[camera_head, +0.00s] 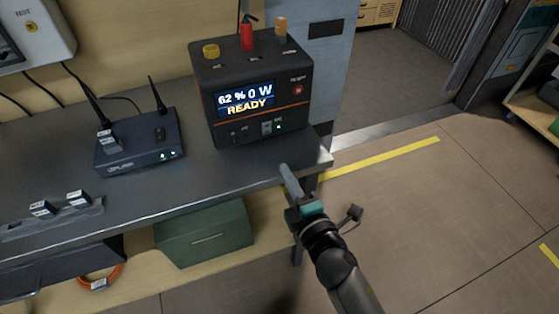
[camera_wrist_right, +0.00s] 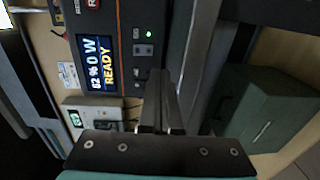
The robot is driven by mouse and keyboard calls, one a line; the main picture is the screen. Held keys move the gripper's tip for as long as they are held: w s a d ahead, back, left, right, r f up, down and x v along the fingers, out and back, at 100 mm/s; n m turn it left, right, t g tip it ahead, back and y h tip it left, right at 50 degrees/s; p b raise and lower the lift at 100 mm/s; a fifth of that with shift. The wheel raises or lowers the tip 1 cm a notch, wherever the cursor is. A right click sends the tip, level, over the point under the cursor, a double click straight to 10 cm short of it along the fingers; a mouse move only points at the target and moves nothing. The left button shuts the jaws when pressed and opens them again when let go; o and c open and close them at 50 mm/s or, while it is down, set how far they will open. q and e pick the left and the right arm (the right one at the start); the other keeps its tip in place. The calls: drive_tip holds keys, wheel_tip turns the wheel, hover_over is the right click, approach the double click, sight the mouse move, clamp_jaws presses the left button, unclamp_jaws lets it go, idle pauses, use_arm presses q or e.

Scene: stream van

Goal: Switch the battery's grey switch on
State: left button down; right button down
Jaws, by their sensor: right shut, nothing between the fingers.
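The battery (camera_head: 222,100) is a black box with an orange stripe, standing on the dark bench. Its screen (camera_head: 244,98) reads READY and 0 W. The grey switch (camera_head: 267,128) sits low on its front; it also shows in the right wrist view (camera_wrist_right: 143,50), with a small lit green lamp beside it. Which way the switch is tipped is too small to tell. My right gripper (camera_head: 286,170) is shut and empty, in front of the bench edge, below and apart from the switch; its fingers (camera_wrist_right: 160,75) point toward the battery's front. My left gripper is not in view.
A black router (camera_head: 138,142) with two antennas stands left of the battery. Yellow, red and orange pieces (camera_head: 247,38) stand on the battery's top. A green box (camera_head: 205,233) sits under the bench (camera_head: 215,175). The floor at the right is mostly clear.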

drive_tip(key=v, duration=0.2)
drive_tip(key=f+v, duration=0.1)
drive_tip(key=v, duration=0.1)
drive_tip(key=shift+s+r, duration=0.1)
idle(0.4)
drive_tip(key=s+d+f+m+g+h, duration=0.1)
drive_tip(key=s+d+f+m+g, duration=0.15)
drive_tip(key=f, duration=0.55)
drive_tip(key=s+d+f+m+g+h, duration=0.15)
drive_tip(key=f+m, duration=0.25)
drive_tip(key=f, duration=0.5)
drive_tip(key=s+d+f+m+g+h, duration=0.1)
drive_tip(key=s+d+f+m+g, duration=0.15)
drive_tip(key=f, duration=0.55)
drive_tip(key=s+d+f+m+g+h, duration=0.1)
drive_tip(key=s+d+f+m+g, duration=0.3)
drive_tip(key=s+f, duration=0.3)
drive_tip(key=s+d+f+m+g+h, duration=0.1)
drive_tip(key=s+d+f+m+g, duration=0.2)
drive_tip(key=s, duration=1.2)
drive_tip(key=d+f+m, duration=0.3)
drive_tip(key=f, duration=0.2)
drive_tip(key=shift+s+d+f+g, duration=0.2)
drive_tip(key=shift+s+d+g, duration=0.05)
drive_tip(key=shift+d+g, duration=0.15)
